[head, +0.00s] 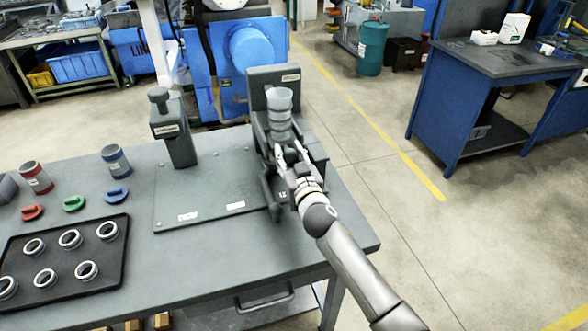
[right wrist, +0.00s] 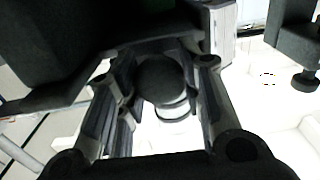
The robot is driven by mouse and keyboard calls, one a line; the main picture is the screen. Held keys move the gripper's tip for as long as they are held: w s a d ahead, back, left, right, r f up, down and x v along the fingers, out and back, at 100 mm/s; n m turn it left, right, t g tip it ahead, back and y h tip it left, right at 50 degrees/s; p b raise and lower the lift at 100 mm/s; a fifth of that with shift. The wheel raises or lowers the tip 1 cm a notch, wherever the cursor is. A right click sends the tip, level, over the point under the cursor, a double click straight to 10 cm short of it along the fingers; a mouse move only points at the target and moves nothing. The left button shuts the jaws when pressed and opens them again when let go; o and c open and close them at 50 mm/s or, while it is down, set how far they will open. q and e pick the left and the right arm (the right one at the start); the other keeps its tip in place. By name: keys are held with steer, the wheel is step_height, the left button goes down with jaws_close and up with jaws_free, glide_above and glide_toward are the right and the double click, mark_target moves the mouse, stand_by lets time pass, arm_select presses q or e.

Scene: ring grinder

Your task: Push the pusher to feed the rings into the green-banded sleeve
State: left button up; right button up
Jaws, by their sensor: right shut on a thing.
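My right gripper (head: 291,156) reaches in from the lower right to the upright grey fixture at the table's right end. In the right wrist view its fingers (right wrist: 160,95) are on both sides of a dark round knob (right wrist: 165,80), which looks like the pusher's end. Pale rings (right wrist: 172,110) show just beyond the knob. In the head view a grey cylindrical stack with a pale cup-like top (head: 279,98) stands in the fixture, just behind my gripper. I cannot make out a green band on it. My left gripper is not in view.
A dark tray (head: 60,285) of several metal rings lies at the left. Red-banded (head: 35,178) and blue-banded (head: 115,160) sleeves stand behind red, green (head: 73,203) and blue pieces. A grey block with a knob (head: 172,130) stands left of the fixture. The front right tabletop is clear.

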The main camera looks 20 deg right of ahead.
steer(key=shift+r, duration=0.1)
steer(key=shift+s+d+p, duration=0.1)
steer(key=shift+s+p, duration=0.7)
steer(key=shift+s, duration=2.35)
steer(key=o, duration=1)
steer(key=shift+c, duration=0.2)
steer(key=s, duration=0.5)
steer(key=shift+d+p, duration=0.1)
steer(key=shift+p, duration=0.25)
